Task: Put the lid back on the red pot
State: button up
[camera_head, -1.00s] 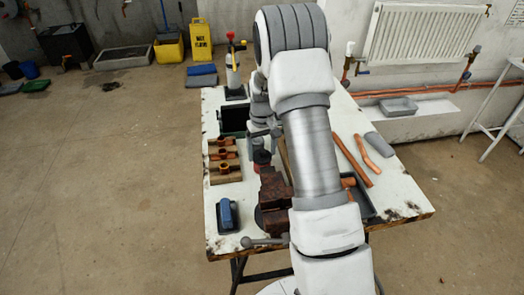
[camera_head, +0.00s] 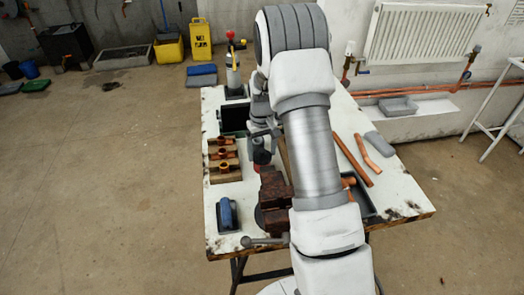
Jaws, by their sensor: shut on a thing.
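My gripper (camera_head: 264,140) is near the middle of the white table, largely screened by my own arm. It is shut on a small dark piece, which I take to be the lid (camera_head: 262,156). A little red of the pot (camera_head: 259,168) shows just below the dark piece, between the wooden block of copper fittings and the brown vise. The dark piece overlaps the red pot in this view. I cannot tell whether it is seated, touching or held just above. The pot's lower part is hidden.
The rusty vise (camera_head: 274,190) stands close in front of the pot. Copper fittings (camera_head: 223,155) sit on wood to the left, with a blue-handled brush (camera_head: 228,214) nearer. A torch bottle (camera_head: 233,75) stands behind. Copper pipes (camera_head: 357,160) lie to the right.

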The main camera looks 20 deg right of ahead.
dwell(0.3)
jog(key=o, duration=1.1)
jog(key=shift+r+p, duration=2.15)
jog(key=shift+r, duration=1.35)
grip_shut()
